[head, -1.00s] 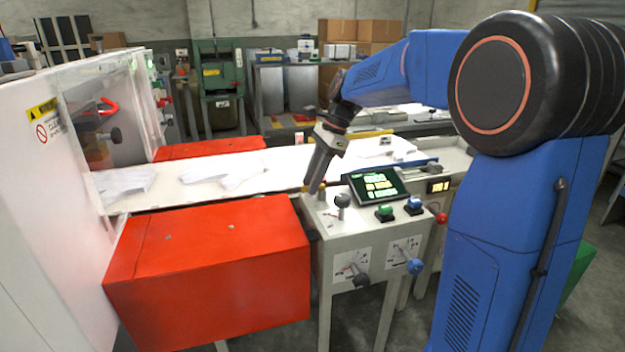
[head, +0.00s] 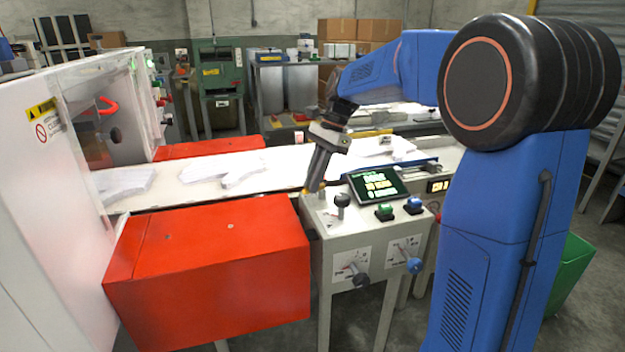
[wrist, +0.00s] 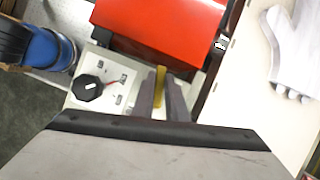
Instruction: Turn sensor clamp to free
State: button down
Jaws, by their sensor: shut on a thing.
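A small yellow piece (wrist: 160,86), which I take to be the sensor clamp's lever, stands at the corner of the grey control stand (head: 328,222). My gripper (wrist: 160,98) is shut on it, with a grey finger on each side. In the head view my gripper (head: 312,182) comes down tilted onto the stand's top at its far left corner, and a bit of yellow shows at its tips. The clamp's base and markings are hidden by the fingers.
A black knob (wrist: 88,88) with a red pointer is beside my fingers. A screen (head: 376,184), a green button (head: 384,212) and a blue button (head: 413,205) share the stand. A red box (head: 210,250) is close at left. The conveyor (head: 285,170) carries white gloves (head: 242,177).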

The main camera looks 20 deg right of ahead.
jog(key=n, duration=0.2)
jog(key=n+g, duration=0.1)
jog(key=shift+s+d+n, duration=0.15)
jog(key=shift+s+n, duration=0.25)
jog(key=n, duration=0.1)
jog(key=n+h, duration=0.1)
jog(key=n+g, duration=0.1)
jog(key=shift+s+d+n, duration=0.3)
jog(key=shift+s, duration=0.05)
jog(key=n, duration=0.1)
jog(key=n+h, duration=0.1)
jog(key=n, duration=0.1)
jog(key=d+n+g+h, duration=0.1)
jog(key=shift+s, duration=0.25)
jog(key=shift+d+n+h, duration=0.25)
jog(key=shift+n+h, duration=0.05)
jog(key=shift+n, duration=0.6)
jog(key=shift+d+n+h, duration=0.2)
jog(key=shift+n+h, duration=0.1)
jog(key=shift+n, duration=0.6)
jog(key=c, duration=1.8)
grip_release()
jog(key=shift+o, duration=0.2)
jog(key=shift+r, duration=0.1)
